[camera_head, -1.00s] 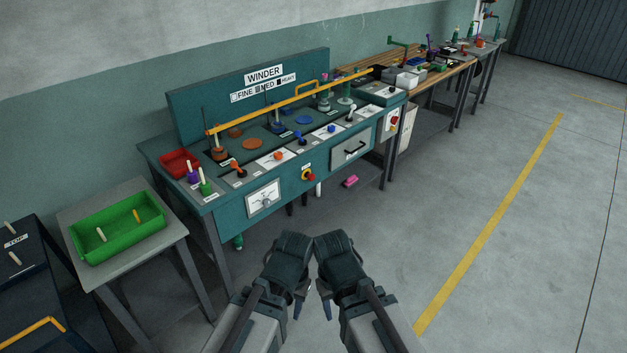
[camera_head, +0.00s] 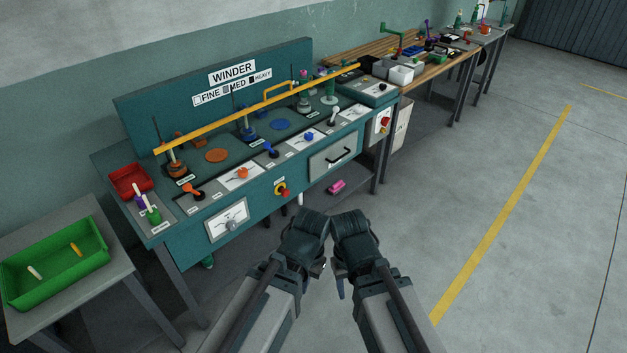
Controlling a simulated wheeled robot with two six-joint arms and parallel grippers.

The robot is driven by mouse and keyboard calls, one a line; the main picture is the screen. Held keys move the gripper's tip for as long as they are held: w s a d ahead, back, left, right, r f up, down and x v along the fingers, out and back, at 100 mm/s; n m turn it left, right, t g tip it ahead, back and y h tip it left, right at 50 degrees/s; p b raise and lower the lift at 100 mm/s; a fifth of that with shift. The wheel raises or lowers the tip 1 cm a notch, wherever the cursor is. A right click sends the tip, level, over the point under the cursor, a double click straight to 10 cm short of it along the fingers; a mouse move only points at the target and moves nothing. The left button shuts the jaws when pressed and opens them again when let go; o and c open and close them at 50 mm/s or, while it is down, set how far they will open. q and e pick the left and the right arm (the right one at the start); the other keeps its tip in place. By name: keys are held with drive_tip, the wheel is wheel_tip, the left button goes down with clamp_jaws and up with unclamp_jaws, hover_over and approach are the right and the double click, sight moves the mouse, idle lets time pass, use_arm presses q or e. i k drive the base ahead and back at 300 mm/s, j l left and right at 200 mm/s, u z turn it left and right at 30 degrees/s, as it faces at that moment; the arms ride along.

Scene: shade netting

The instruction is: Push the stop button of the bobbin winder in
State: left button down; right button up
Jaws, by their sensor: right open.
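The bobbin winder (camera_head: 262,207) is a teal bench with a WINDER sign on its back panel, standing ahead and to the left. Its stop button (camera_head: 281,190) is a red knob on a yellow surround, on the front face between a dial gauge and a drawer. How far in the button sits is too small to tell. My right gripper (camera_head: 340,282) is open and empty, low in front of the bench and apart from it. My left gripper (camera_head: 303,236) is beside it, also away from the button; its fingers are mostly hidden.
A yellow rail (camera_head: 262,108) runs above the winder's top. A second red knob (camera_head: 385,122) is on a panel at the right end. A green tray (camera_head: 55,262) on a grey table stands at left. A pink object (camera_head: 336,187) lies below the drawer. The floor at right is clear.

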sight(285, 193)
drive_tip(key=i+l, duration=0.25)
drive_tip(key=i, duration=0.2)
drive_tip(key=i+l+z, duration=0.15)
drive_tip(key=i, duration=0.3)
drive_tip(key=l, duration=0.1)
